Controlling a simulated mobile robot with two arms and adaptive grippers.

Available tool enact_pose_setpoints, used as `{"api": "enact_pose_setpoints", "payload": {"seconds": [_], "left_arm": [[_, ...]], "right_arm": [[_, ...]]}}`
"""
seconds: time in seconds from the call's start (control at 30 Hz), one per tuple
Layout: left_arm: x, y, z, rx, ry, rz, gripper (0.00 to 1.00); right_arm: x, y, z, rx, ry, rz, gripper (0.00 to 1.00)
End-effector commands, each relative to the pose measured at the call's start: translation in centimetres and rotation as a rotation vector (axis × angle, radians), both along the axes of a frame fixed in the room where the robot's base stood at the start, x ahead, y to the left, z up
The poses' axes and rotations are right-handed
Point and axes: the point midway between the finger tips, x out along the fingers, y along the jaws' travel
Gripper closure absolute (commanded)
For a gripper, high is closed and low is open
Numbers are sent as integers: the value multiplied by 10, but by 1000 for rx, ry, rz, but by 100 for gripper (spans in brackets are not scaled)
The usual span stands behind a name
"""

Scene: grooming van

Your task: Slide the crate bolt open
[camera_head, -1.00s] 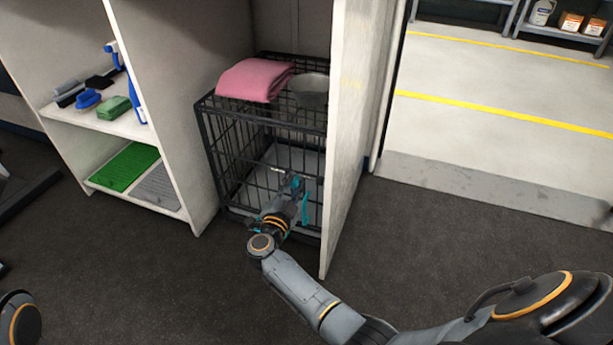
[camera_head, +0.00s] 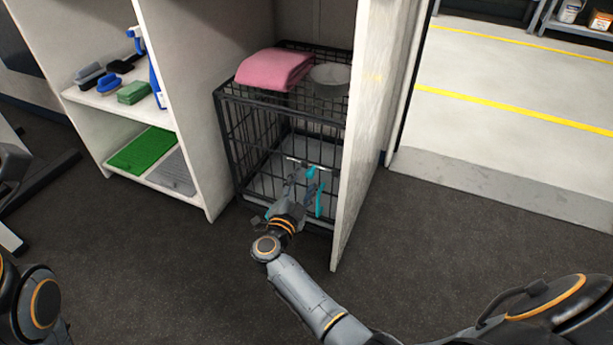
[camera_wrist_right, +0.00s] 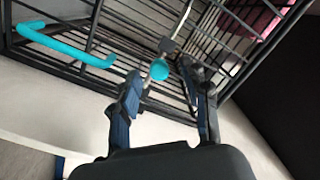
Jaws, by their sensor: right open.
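The black wire crate (camera_head: 236,140) stands in a pale cubby with its barred front facing me. Its bolt (camera_head: 297,160) is a small light metal bar on the front; in the right wrist view the bolt's round teal knob (camera_wrist_right: 159,69) shows. A teal handle (camera_head: 319,198) is on the crate front, right of my gripper; it also shows in the right wrist view (camera_wrist_right: 65,44). My right gripper (camera_head: 300,182) is open at the crate front. In the right wrist view its fingertips (camera_wrist_right: 168,88) are either side of the knob; I cannot tell contact. My left gripper is out of view.
A pink towel (camera_head: 274,69) and a grey bowl (camera_head: 330,74) sit on the crate top. A white cubby wall (camera_head: 372,150) stands close right of my right gripper. Shelves with brushes (camera_head: 108,84) are at left. The dark floor in front is clear.

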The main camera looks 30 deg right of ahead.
Motion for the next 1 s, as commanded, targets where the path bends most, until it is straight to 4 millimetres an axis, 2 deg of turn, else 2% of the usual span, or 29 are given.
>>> {"api": "enact_pose_setpoints", "payload": {"seconds": [0.1,0.3,0.8,0.87,0.9,0.97,1.0], "left_arm": [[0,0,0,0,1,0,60],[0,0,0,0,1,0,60],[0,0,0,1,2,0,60],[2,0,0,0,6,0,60],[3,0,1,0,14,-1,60],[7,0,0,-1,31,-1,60],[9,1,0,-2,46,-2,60]], "right_arm": [[-14,14,0,3,0,1,54],[-26,25,0,1,-1,-1,54],[-27,26,2,-2,-3,-1,54],[-28,24,9,-11,-18,1,54],[-30,23,20,-26,-40,3,54],[-35,20,43,-57,-92,8,54],[-41,18,65,-87,-139,14,54]]}}
